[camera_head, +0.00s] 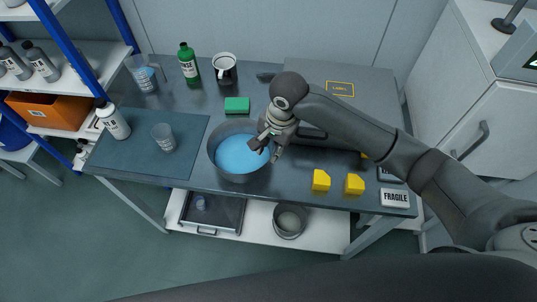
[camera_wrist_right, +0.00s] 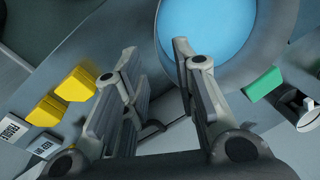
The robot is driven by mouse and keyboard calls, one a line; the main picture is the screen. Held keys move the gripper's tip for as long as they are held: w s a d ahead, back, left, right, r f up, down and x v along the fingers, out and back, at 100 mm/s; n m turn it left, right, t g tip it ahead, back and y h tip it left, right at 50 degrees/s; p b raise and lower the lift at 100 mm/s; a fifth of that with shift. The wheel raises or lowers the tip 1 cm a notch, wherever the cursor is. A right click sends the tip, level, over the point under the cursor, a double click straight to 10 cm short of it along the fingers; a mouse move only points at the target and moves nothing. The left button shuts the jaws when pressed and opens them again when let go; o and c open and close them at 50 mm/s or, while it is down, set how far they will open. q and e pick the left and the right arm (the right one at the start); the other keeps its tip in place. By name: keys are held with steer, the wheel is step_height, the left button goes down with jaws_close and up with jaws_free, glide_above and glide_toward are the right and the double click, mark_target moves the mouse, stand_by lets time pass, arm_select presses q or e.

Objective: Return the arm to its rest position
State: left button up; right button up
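My right gripper (camera_head: 267,149) is over the right rim of a round grey basin (camera_head: 214,167) holding blue liquid (camera_head: 238,154). Its arm reaches in from the right of the head view. In the right wrist view the right gripper (camera_wrist_right: 154,52) has its two fingers apart, with nothing between them. The basin's blue liquid (camera_wrist_right: 207,30) shows just beyond the fingertips, at the top. Whether a finger touches the rim I cannot tell. My left gripper is not in view.
Yellow blocks (camera_head: 321,180) and a FRAGILE label (camera_head: 395,197) lie at the table's front right. A green block (camera_head: 237,105), green bottle (camera_head: 188,63), mug (camera_head: 224,68) and beaker (camera_head: 145,75) stand behind. A white bottle (camera_head: 113,121) and cup (camera_head: 163,138) are left.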

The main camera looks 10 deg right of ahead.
steer(key=shift+s+d+r, duration=0.1)
steer(key=shift+r, duration=0.55)
